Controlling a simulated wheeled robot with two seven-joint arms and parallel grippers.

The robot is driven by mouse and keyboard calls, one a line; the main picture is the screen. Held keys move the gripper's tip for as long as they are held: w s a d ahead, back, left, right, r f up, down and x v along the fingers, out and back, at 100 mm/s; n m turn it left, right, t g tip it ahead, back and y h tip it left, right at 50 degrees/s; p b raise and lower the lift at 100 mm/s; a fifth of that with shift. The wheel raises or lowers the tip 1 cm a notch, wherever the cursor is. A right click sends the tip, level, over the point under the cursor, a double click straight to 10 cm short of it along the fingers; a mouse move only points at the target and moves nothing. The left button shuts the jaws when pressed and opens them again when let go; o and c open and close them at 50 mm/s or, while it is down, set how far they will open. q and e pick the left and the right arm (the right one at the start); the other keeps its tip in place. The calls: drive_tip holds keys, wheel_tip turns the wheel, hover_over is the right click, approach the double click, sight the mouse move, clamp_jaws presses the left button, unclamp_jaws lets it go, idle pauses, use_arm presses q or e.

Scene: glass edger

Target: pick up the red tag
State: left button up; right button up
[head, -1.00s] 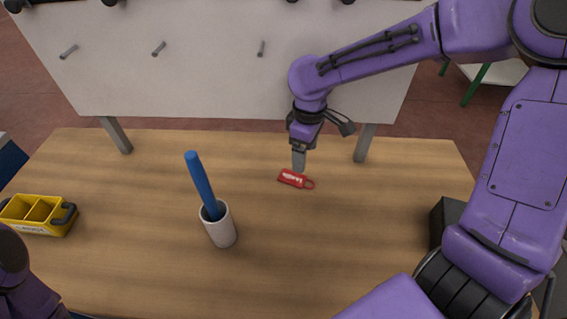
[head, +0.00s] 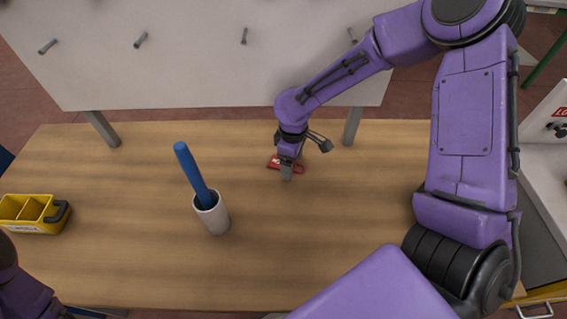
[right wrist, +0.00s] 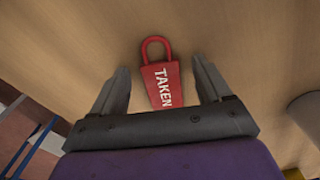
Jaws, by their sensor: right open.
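The red tag (head: 273,162) lies flat on the wooden table, partly hidden behind my right gripper (head: 287,174) in the head view. I cannot tell whether the fingertips touch the table. Part of my left arm shows at the lower left of the head view, but its gripper is out of view.
A white cup (head: 213,215) with a blue stick (head: 193,172) stands left of the tag. A yellow divided caddy (head: 38,228) sits at the table's left edge. A white pegboard (head: 190,60) rises behind the table (head: 140,270). The table's front middle is clear.

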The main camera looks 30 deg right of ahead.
drive_tip(key=shift+f, duration=0.1)
drive_tip(key=c, duration=1.2)
wheel_tip(320, 180, up, 3)
drive_tip(key=shift+w+f, duration=0.1)
drive_tip(key=shift+w, duration=0.05)
drive_tip(key=s+a+r+p, duration=0.5)
drive_tip(key=s+a+r, duration=0.2)
drive_tip(key=s+r, duration=0.3)
drive_tip(key=shift+s+a+r, duration=0.2)
drive_tip(key=shift+s+a, duration=0.1)
drive_tip(key=shift+s, duration=0.75)
